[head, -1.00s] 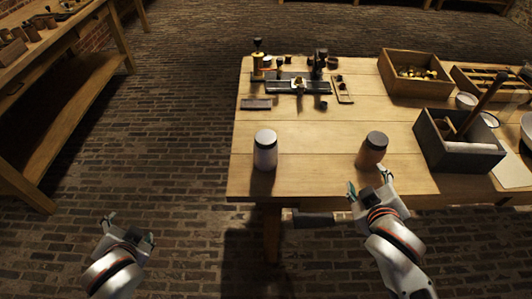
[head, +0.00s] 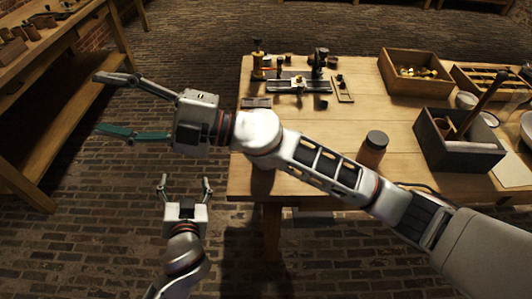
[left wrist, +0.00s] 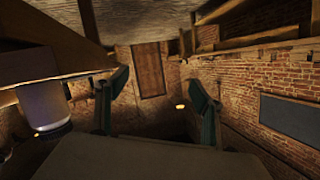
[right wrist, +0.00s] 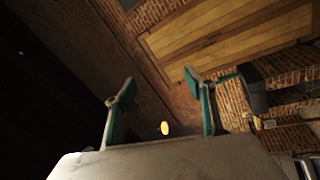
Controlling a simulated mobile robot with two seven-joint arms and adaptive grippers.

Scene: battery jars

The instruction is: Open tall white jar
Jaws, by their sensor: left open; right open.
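The tall white jar (left wrist: 43,103) with a dark lid shows at the left edge of the left wrist view, outside the fingers. In the head view my right arm hides nearly all of it, near the table's front left corner. My left gripper (head: 185,180) is open and empty, pointing away from me over the floor, left of the table. My right gripper (head: 100,104) is open and empty, pointing left over the floor, beyond the table's left edge. Its arm stretches across the front of the table from the right. Neither gripper touches the jar.
A brown jar with a dark lid (head: 373,149) stands on the table (head: 420,180) just behind my right arm. A dark toolbox (head: 458,153) and wooden tray (head: 415,62) are at the right. Small apparatus (head: 298,83) stands at the back. Another bench (head: 75,90) is far left.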

